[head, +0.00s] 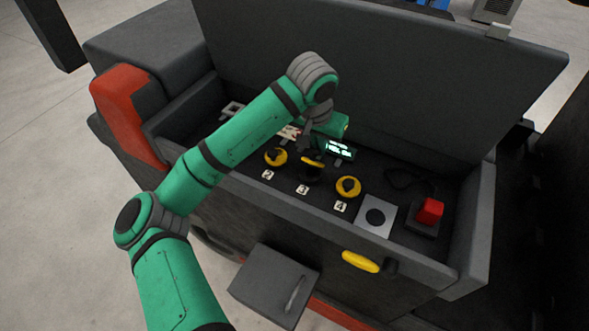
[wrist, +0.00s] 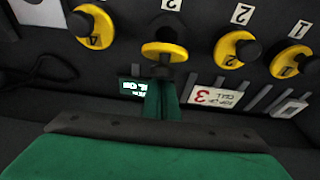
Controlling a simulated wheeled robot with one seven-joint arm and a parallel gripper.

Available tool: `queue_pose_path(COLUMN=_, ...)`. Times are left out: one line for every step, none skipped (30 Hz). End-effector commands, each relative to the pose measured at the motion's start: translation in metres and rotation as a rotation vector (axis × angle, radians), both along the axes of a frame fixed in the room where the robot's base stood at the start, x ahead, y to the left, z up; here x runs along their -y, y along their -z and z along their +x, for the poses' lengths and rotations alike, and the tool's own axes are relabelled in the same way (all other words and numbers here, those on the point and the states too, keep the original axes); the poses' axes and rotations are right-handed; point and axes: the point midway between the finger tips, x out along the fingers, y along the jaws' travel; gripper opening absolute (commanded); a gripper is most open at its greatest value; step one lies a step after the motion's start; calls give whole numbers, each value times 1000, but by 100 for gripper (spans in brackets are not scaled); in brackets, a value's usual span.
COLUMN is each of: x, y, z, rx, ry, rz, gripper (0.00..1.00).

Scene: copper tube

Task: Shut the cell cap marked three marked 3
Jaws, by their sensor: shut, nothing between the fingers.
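The cell cap 3 (head: 311,160) is a yellow disc with a dark knob, behind the white label 3 (head: 302,189). It stands tilted up on its edge, with a dark opening in front of it. In the wrist view, the cap (wrist: 165,48) shows as a yellow rim with the dark opening beside it. My gripper (head: 306,143) is shut and empty, just behind the raised cap. In the wrist view its green fingers (wrist: 163,88) point at the cap's knob side; whether they touch it I cannot tell.
Cap 2 (head: 276,157) and cap 4 (head: 348,187) lie flat on either side. A lit display (head: 339,149) stands behind. A card reading cell 3 (wrist: 220,97) shows in the wrist view. A red switch (head: 430,210) is at right. The large lid (head: 400,80) stands open behind.

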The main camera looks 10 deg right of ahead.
Motion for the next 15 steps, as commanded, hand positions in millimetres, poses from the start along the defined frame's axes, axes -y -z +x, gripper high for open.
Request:
queue_pose_path(x=-1, y=0, z=-1, rx=1, ry=0, rz=-1, gripper=0)
queue_pose_path(x=-1, y=-1, z=-2, rx=2, ry=0, rz=0, gripper=0)
queue_pose_path(x=-2, y=-1, z=-3, rx=3, ry=-1, rz=-1, gripper=0)
queue_pose_path(x=-3, y=-1, z=-3, rx=4, ry=-2, rz=-1, gripper=0)
queue_pose_path(x=-3, y=-1, z=-4, rx=4, ry=-2, rz=-1, gripper=0)
queue_pose_path(x=-4, y=-2, z=-5, rx=5, ry=-2, rz=-1, gripper=0)
queue_pose_path(x=-5, y=-2, z=-6, rx=6, ry=-2, rz=-1, gripper=0)
queue_pose_path(x=-5, y=-2, z=-7, rx=7, ry=-1, rz=-1, gripper=0)
queue_pose_path(x=-6, y=-2, z=-8, rx=7, ry=-1, rz=-2, gripper=0)
queue_pose_path(x=-7, y=-3, z=-9, rx=7, ry=-1, rz=-2, gripper=0)
queue_pose_path(x=-7, y=-3, z=-9, rx=8, ry=-1, rz=-2, gripper=0)
queue_pose_path(x=-8, y=-3, z=-10, rx=8, ry=-1, rz=-2, gripper=0)
queue_pose_path(x=-8, y=-3, z=-11, rx=8, ry=-1, rz=-2, gripper=0)
queue_pose_path(x=-9, y=-3, z=-12, rx=9, ry=-1, rz=-3, gripper=0)
queue_pose_path(x=-9, y=-3, z=-13, rx=9, ry=-1, rz=-3, gripper=0)
